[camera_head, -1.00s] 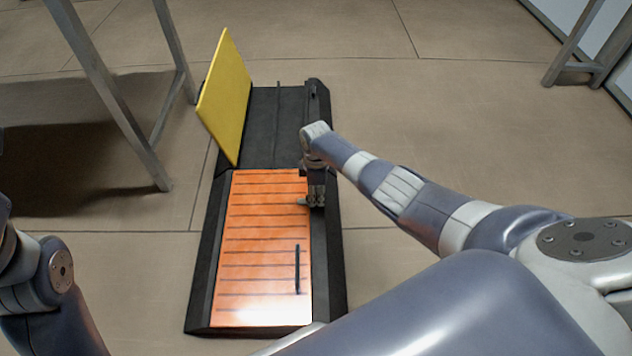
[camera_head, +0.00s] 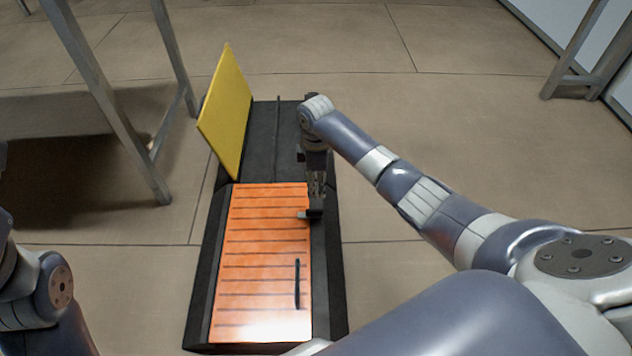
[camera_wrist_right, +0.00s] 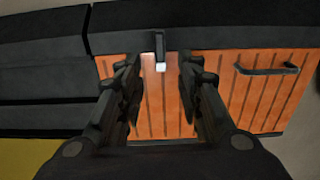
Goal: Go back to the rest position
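My right gripper (camera_head: 317,188) hangs over the right edge of a black case with an orange slatted panel (camera_head: 262,250). In the right wrist view its two fingers (camera_wrist_right: 160,85) are spread apart with nothing between them. A small black latch with a pale tip (camera_head: 311,214) sits at the panel's upper right edge. It shows just beyond the open fingers in the right wrist view (camera_wrist_right: 160,48). My left arm shows only at the left edge of the head view, and its gripper is out of the picture.
A yellow panel (camera_head: 226,110) stands tilted up at the case's far left. A black handle (camera_head: 297,284) lies on the orange panel. Grey metal legs (camera_head: 107,100) stand at the left, with another frame (camera_head: 580,60) at the far right. The floor right of the case is clear.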

